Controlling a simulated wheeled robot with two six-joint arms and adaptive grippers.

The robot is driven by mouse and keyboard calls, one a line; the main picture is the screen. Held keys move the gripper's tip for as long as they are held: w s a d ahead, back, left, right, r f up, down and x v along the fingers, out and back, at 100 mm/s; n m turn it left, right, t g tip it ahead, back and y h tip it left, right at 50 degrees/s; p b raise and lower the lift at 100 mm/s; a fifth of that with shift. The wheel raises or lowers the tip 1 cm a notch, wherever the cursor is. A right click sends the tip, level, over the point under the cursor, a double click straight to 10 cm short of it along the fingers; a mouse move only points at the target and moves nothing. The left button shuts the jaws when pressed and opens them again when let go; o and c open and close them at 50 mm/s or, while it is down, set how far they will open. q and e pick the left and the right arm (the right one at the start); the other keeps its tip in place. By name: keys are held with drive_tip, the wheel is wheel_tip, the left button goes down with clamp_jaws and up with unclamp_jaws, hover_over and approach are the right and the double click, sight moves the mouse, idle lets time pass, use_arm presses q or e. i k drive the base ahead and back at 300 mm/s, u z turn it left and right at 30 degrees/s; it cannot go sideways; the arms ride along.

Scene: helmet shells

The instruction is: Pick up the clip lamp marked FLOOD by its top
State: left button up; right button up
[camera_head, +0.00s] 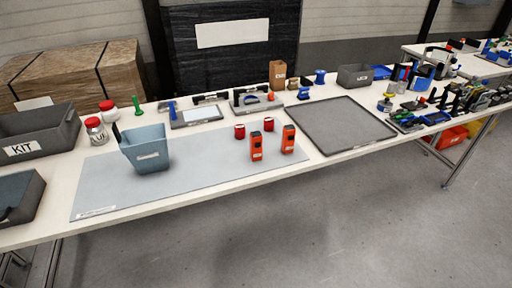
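Two upright orange-red units with dark tops stand at the right part of the grey-blue mat (205,170). They look like the clip lamps: a left lamp (256,148) and a right lamp (288,140). Each has a small pale label low on its front. The labels are too small to read, so I cannot tell which one is marked FLOOD. Both tops are uncovered from this view. Neither of my grippers is in view.
Two small red cylinders (239,131) (269,124) stand close behind the lamps. A blue-grey bin (146,152) stands on the mat's left. A dark grey tray (352,145) lies to the right. The mat in front of the lamps is clear up to the table's front edge.

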sight(255, 154)
drive_tip(key=z, duration=1.15)
drive_tip(key=i, duration=1.1)
drive_tip(key=u, duration=1.4)
